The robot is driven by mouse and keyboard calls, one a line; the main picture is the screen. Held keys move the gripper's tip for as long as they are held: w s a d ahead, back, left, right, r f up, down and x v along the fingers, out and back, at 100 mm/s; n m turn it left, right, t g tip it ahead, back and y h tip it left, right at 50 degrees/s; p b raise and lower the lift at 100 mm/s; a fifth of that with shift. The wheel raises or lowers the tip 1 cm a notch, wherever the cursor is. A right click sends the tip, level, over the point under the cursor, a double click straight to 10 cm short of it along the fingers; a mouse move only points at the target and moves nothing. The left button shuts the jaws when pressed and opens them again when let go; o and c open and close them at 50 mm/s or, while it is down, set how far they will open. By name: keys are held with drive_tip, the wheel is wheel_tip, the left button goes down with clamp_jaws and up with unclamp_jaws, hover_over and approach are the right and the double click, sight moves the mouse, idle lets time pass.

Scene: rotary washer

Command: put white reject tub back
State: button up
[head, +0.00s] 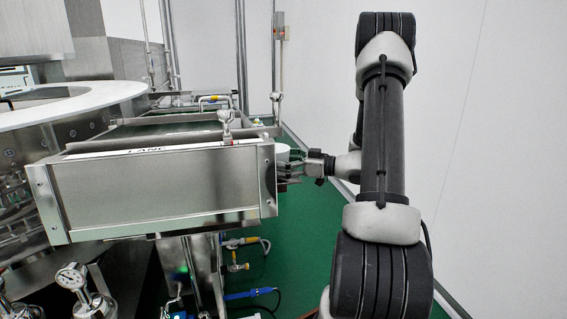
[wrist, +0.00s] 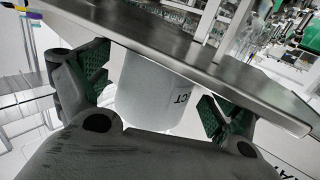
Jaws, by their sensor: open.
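The white reject tub (wrist: 152,92) is in the wrist view, between the two fingers of my open gripper (wrist: 155,92). Letters ending in "CT" show on its side. A metal edge crosses in front of its top, so its rim is hidden. Gaps show between the tub and both green-padded fingers. In the head view, a small part of the white tub (head: 282,151) shows behind the right end of the steel box. My gripper (head: 290,170) is beside that end, with its fingers pointing left and partly hidden.
The steel conveyor box (head: 160,190) stands left of my gripper. A white-topped rotary machine (head: 60,105) is at far left. Pipes and yellow-handled valves (head: 240,243) are below the box. A white wall (head: 490,120) is on the right, with green floor (head: 310,240) between.

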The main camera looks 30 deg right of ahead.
drive_tip(key=shift+r, duration=0.15)
drive_tip(key=v, duration=1.2)
